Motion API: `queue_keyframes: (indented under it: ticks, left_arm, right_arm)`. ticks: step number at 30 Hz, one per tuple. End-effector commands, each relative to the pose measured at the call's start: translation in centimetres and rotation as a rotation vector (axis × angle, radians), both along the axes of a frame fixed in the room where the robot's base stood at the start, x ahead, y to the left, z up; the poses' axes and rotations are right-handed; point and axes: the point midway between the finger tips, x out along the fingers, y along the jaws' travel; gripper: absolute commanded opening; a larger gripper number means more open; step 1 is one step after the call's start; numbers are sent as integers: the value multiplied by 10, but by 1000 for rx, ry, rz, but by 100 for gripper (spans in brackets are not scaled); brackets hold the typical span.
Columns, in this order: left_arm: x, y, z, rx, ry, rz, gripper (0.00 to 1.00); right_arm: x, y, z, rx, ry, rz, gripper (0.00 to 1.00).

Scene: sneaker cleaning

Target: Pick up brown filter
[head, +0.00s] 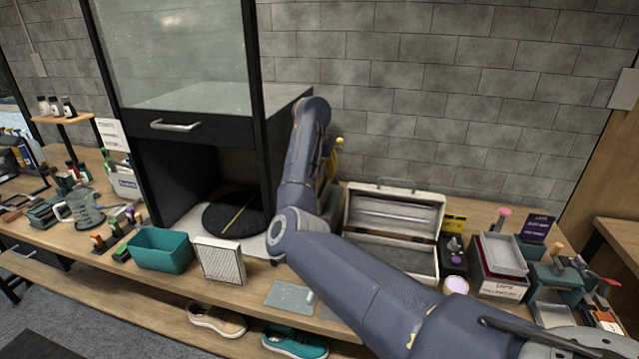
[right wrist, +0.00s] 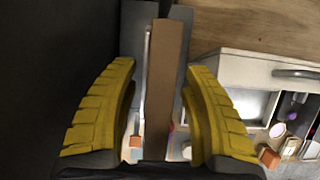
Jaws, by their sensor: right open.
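The brown filter (right wrist: 168,75) shows in the right wrist view as a long, narrow brown slab with a paler edge on its left. It stands between the two yellow fingers of my right gripper (right wrist: 160,66). The fingers are open, with gaps on both sides of the slab. In the head view, my right gripper (head: 338,150) is mostly hidden behind my own arm, beside the dark cabinet; only a bit of yellow shows. I cannot make out the brown filter there. My left gripper is in neither view.
The dark cabinet (head: 180,125) stands close left of my right arm. An open white toolbox (head: 392,258) is to its right. A white-framed pleated panel (head: 220,262) and a teal bin (head: 160,250) stand at the bench front. The brick wall (head: 450,100) is behind.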

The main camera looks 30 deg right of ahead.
Motion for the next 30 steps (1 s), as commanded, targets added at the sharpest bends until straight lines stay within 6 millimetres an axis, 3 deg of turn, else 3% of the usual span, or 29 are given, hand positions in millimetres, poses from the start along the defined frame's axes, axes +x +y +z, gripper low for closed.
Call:
queue_keyframes:
  ticks: [6,30]
  left_arm:
    - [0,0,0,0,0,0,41]
    - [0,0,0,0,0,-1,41]
  right_arm:
    - [4,-4,-14,0,0,1,47]
    - [5,-4,-19,0,0,1,47]
